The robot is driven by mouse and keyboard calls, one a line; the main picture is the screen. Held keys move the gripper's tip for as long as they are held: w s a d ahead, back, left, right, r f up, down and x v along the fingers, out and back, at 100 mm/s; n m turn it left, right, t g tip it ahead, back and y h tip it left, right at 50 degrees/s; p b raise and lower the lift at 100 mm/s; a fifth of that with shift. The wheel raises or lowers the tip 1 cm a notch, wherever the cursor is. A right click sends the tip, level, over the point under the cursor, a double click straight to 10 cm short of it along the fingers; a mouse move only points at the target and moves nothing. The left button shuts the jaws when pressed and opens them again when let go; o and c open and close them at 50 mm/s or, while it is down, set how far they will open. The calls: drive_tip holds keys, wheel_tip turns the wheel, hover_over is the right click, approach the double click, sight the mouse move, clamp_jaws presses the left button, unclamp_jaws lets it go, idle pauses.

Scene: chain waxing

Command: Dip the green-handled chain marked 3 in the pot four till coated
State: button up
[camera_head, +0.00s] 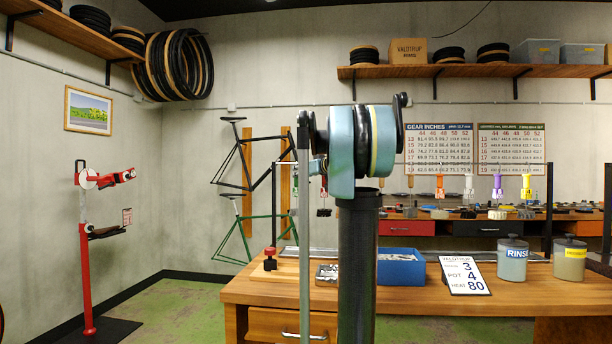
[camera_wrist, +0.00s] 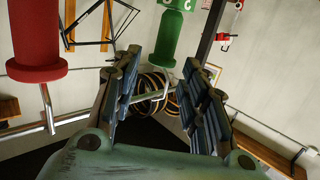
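In the wrist view a green handle (camera_wrist: 170,34) with a white mark, too cut off to read, hangs ahead of my gripper, with a metal hook below it. I cannot see its chain. My gripper (camera_wrist: 160,66) is open and empty. Its fingertips are spread just below and to either side of the green handle. A card (camera_head: 466,275) on the bench reads 3, pot 4, heat 80. I cannot pick out pot four.
A red handle (camera_wrist: 35,42) hangs left of the green one in the wrist view. Orange (camera_head: 439,187), white (camera_head: 469,187) and purple (camera_head: 497,185) handles hang farther right. The wooden bench (camera_head: 400,298) holds a blue box (camera_head: 401,268), a rinse jar (camera_head: 512,262) and another jar (camera_head: 569,260).

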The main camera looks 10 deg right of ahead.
sight(298, 179)
drive_tip(key=x, duration=0.4)
drive_tip(key=shift+w+a+f, duration=0.1)
drive_tip(key=shift+w+a, duration=0.1)
drive_tip(key=shift+w, duration=0.05)
drive_tip(key=shift+d+f, duration=0.1)
drive_tip(key=shift+f, duration=1.45)
drive_tip(key=shift+c, duration=0.6)
clamp_jaws()
drive_tip(key=shift+r, duration=0.15)
drive_tip(key=shift+s+r, duration=0.1)
drive_tip(key=shift+r, duration=1.2)
